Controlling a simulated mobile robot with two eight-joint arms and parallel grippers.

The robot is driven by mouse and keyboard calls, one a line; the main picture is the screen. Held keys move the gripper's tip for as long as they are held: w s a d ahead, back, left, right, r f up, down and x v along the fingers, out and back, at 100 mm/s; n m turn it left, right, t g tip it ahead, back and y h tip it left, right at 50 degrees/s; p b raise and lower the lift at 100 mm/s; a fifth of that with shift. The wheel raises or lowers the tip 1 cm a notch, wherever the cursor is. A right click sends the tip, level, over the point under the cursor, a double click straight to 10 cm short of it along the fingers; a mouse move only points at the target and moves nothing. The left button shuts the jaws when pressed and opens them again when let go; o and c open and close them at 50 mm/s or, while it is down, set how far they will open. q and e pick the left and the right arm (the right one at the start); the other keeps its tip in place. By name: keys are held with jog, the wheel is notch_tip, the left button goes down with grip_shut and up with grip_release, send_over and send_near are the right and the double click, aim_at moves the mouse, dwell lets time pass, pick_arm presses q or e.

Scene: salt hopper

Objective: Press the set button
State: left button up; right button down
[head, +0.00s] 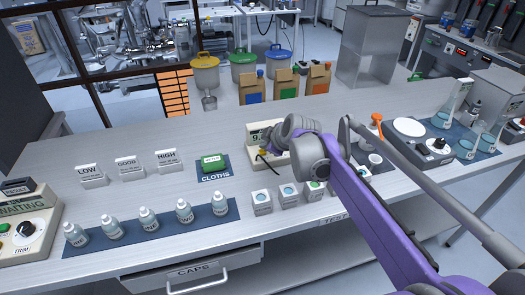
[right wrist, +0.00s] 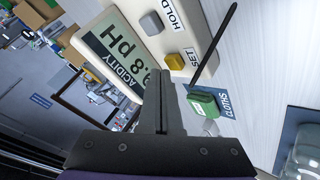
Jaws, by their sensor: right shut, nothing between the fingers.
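In the head view the meter (head: 252,133) is partly hidden behind my right gripper (head: 259,158) and wrist. The meter's display (right wrist: 118,62) shows a pH reading. My left gripper is not in view.
A green cloth pack (head: 213,161) lies on a blue mat left of the meter. Several small boxes (head: 262,203) stand in front of it. Bottles (head: 149,219) line a dark mat at the front left. A thin black rod (right wrist: 215,42) crosses near the set button.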

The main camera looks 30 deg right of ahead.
aim_at(265, 156)
jog(key=shift+f, duration=0.7)
dwell(0.7)
jog(key=shift+r+p, duration=0.8)
jog(key=shift+r, duration=0.25)
notch_tip(265, 156, up, 5)
jog(key=p, duration=0.4)
jog(key=shift+f, duration=0.1)
dwell(0.7)
